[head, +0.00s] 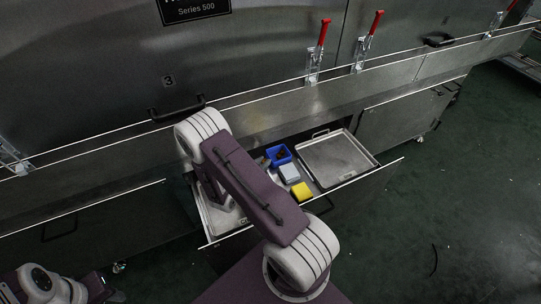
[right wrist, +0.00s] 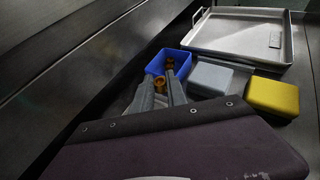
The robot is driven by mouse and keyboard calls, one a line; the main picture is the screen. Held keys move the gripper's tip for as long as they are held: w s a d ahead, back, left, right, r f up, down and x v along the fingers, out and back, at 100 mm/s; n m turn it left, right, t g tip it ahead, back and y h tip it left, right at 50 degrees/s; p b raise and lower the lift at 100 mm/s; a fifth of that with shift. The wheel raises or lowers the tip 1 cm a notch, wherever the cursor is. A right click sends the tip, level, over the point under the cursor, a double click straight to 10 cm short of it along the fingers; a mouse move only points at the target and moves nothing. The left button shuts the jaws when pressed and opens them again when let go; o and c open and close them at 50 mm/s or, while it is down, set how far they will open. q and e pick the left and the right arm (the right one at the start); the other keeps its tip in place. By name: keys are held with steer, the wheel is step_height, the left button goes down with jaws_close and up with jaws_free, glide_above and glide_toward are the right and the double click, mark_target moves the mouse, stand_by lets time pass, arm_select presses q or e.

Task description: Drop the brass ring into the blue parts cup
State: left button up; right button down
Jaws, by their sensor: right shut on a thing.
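The blue parts cup (head: 278,155) is in the open drawer, and it also shows in the right wrist view (right wrist: 155,66). My right gripper (right wrist: 161,80) is at the cup's near side, its fingers pointing toward it. It is shut on the brass ring (right wrist: 159,84), which shows between the fingers. Another brass-coloured piece (right wrist: 169,64) shows beyond, at the cup; I cannot tell its exact shape. In the head view my right arm hides most of the gripper. I cannot tell whether the ring is over the cup's rim. My left gripper is out of view.
A grey block (head: 289,173) and a yellow block (head: 302,191) lie beside the cup. A metal tray (head: 372,160) fills the drawer's right side; another tray (head: 222,222) is at the left, partly behind my arm. The dryer wall (head: 270,60) rises behind.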

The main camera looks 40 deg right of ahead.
steer(key=shift+w+d, duration=0.2)
steer(key=shift+d, duration=0.3)
steer(key=shift+w+d, duration=0.2)
steer(key=shift+d, duration=0.3)
steer(key=d, duration=0.2)
steer(key=w+d+b, duration=0.1)
steer(key=shift+w+d, duration=0.1)
steer(key=shift+d, duration=0.3)
steer(key=shift+w+f+b, duration=0.1)
steer(key=shift+f+b, duration=0.4)
steer(key=shift+b, duration=0.1)
steer(key=shift+r, duration=0.25)
steer(key=shift+f, duration=0.5)
steer(key=c, duration=1.3)
jaws_free()
steer(key=shift+c, duration=0.2)
